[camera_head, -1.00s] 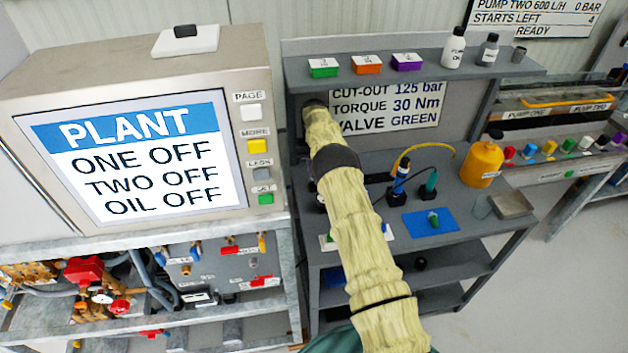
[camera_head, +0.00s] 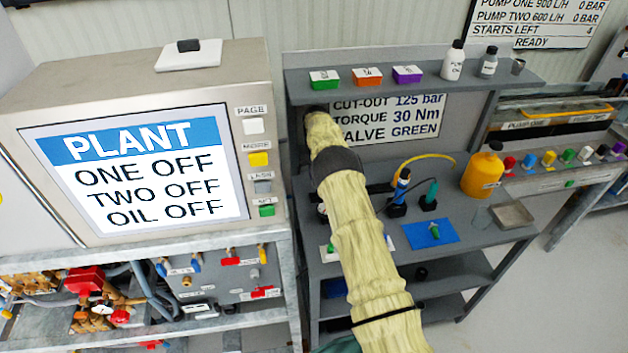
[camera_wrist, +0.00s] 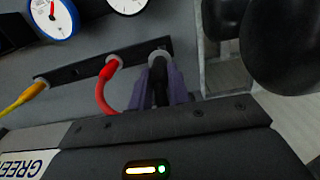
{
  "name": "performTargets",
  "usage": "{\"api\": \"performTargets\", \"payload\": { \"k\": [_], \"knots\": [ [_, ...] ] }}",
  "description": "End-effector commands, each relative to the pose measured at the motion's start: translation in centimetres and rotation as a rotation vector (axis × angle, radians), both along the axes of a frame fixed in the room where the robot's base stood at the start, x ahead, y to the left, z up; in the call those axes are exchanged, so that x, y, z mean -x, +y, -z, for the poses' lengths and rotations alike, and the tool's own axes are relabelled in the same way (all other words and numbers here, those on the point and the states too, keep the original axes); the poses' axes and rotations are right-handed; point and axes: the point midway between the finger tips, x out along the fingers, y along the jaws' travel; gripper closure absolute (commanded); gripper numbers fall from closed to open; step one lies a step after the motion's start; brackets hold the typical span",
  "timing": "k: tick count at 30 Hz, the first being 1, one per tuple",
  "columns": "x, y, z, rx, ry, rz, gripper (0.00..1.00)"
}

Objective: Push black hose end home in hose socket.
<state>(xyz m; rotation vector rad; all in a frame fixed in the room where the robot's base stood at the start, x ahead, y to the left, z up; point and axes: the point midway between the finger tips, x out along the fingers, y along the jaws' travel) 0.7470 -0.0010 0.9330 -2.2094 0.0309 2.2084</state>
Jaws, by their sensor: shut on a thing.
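In the wrist view, my gripper (camera_wrist: 160,88) has its purple fingers closed around a black hose end (camera_wrist: 160,92). The hose end points up at a grey round hose socket (camera_wrist: 159,56) at the right end of a dark bar. The tip is at or very near the socket mouth; I cannot tell how deep it sits. In the head view, my sleeved arm reaches in under the shelf at the back left of the bench, and the gripper, hose and socket are hidden there.
A red hose (camera_wrist: 107,85) and a yellow hose (camera_wrist: 30,94) sit in neighbouring sockets to the left. Gauges (camera_wrist: 53,17) are above. A large black rounded object (camera_wrist: 285,45) is at right. The grey bench (camera_head: 455,213) holds a yellow jug (camera_head: 483,173) and a blue mat (camera_head: 430,232).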

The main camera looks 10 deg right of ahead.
Motion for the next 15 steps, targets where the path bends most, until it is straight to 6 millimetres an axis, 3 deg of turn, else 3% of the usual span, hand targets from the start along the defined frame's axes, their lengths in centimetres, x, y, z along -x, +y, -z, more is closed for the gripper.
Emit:
{"api": "performTargets", "payload": {
  "k": [10,15],
  "knots": [
    [2.7,-0.5,-1.3,0.003,-0.005,0.071,1.00],
    [4.6,0.3,-1.9,0.001,-0.005,0.095,1.00]
  ]
}}
